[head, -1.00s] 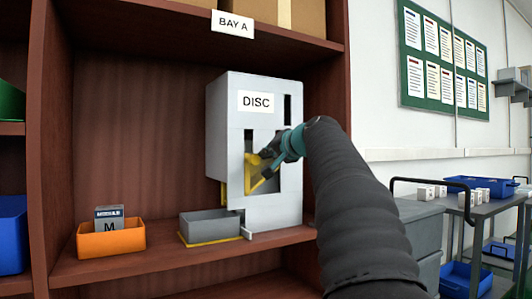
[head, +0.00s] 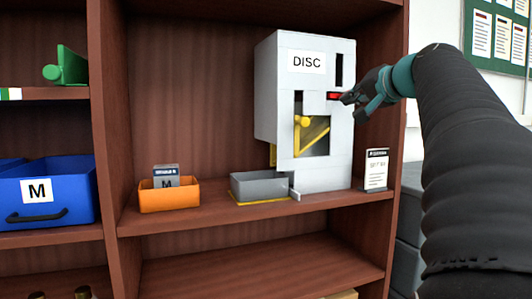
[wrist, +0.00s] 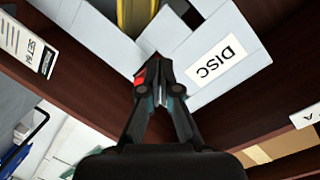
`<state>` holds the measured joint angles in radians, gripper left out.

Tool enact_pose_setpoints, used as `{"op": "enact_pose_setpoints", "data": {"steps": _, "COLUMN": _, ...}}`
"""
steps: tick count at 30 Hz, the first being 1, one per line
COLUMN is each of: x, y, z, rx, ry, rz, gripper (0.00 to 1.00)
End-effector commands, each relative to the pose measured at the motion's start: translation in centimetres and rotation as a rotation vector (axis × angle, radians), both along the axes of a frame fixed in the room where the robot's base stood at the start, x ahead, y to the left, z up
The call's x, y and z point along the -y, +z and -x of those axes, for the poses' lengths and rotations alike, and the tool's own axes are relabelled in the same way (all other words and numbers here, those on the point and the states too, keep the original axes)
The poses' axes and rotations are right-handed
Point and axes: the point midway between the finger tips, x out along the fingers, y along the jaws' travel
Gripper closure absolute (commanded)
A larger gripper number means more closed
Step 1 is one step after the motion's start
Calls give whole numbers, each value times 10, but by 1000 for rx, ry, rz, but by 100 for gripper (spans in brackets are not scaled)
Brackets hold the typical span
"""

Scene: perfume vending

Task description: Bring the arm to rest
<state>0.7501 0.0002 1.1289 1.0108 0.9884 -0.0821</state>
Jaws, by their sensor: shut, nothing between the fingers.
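My gripper (head: 352,99) is at the right front of the white dispenser marked DISC (head: 278,92), above its opening. Its fingers are together and hold nothing; they also show shut in the wrist view (wrist: 160,72). A red part (head: 333,96) on the dispenser front shows just left of the fingertips. The wrist view shows a red patch (wrist: 140,76) beside the fingers. I cannot tell whether the fingers touch it. My arm reaches in from the right. A yellow part (head: 312,135) sits inside the opening.
A grey tray (head: 262,187) and an orange bin (head: 168,197) stand on the shelf left of the dispenser. A small white sign (head: 376,170) stands to its right. A blue bin marked M (head: 70,195) is in the left bay. The shelf wall is close to my arm.

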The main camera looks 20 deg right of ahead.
Motion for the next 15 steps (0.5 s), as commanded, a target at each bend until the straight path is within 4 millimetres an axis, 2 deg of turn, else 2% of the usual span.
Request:
{"op": "enact_pose_setpoints", "data": {"steps": 4, "x": 4, "y": -3, "z": 0, "rx": -11, "ry": -16, "rz": 4, "gripper": 100}}
{"op": "enact_pose_setpoints", "data": {"steps": 7, "x": 17, "y": -32, "z": -4, "rx": -77, "ry": -46, "rz": 6, "gripper": 100}}
{"op": "enact_pose_setpoints", "data": {"steps": 11, "x": 34, "y": -97, "z": -2, "rx": -216, "ry": -95, "rz": 4, "gripper": 100}}
{"op": "enact_pose_setpoints", "data": {"steps": 13, "x": 33, "y": -139, "z": 6, "rx": -311, "ry": -111, "rz": 16, "gripper": 100}}
{"op": "enact_pose_setpoints", "data": {"steps": 15, "x": 22, "y": -176, "z": 16, "rx": -400, "ry": -112, "rz": 36, "gripper": 100}}
